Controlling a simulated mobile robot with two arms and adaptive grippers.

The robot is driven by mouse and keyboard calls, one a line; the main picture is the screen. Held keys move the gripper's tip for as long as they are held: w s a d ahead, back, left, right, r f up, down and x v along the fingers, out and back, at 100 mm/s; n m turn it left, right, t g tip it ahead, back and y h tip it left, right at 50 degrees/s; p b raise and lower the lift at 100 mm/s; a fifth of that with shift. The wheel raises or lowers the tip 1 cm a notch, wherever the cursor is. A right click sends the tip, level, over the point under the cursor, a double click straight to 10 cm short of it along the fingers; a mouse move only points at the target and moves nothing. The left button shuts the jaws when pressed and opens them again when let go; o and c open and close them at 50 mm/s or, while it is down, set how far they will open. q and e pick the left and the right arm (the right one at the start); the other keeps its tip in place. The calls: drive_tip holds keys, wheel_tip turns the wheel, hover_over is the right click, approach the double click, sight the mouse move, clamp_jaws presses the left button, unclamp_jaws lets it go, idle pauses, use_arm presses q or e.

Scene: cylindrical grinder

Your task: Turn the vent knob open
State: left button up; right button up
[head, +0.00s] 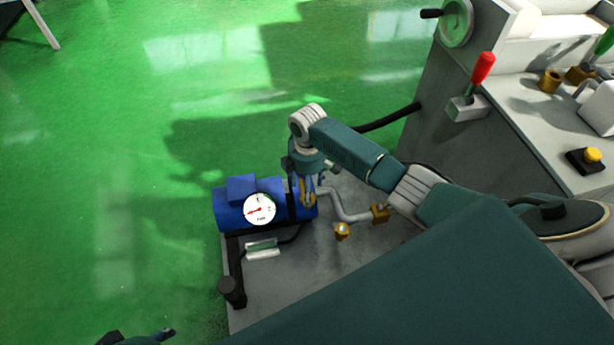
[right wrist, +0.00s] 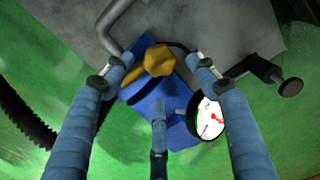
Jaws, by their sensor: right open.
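A brass-yellow lobed knob (right wrist: 158,60), which looks like the vent knob, sits over the blue pump (right wrist: 150,100) in the right wrist view. It also shows in the head view (head: 308,199), partly covered by my gripper. My right gripper (right wrist: 160,78) is open, its blue-grey fingers spread around the knob with visible gaps; I cannot tell whether any finger touches it. In the head view the right gripper (head: 306,186) points down at the pump. At the bottom left edge, a small dark part, apparently my left gripper (head: 140,338), shows; its jaws are unclear.
A white gauge (head: 260,209) with a red needle stands close beside the knob. A bent grey pipe (head: 345,211), brass fittings (head: 380,213) and a black-capped post (head: 231,289) are nearby. The grinder (head: 430,130) stands right; green floor (head: 110,150) is open left.

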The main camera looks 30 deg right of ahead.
wheel_tip(320, 180, up, 6)
drive_tip(key=shift+f, duration=0.25)
idle(0.4)
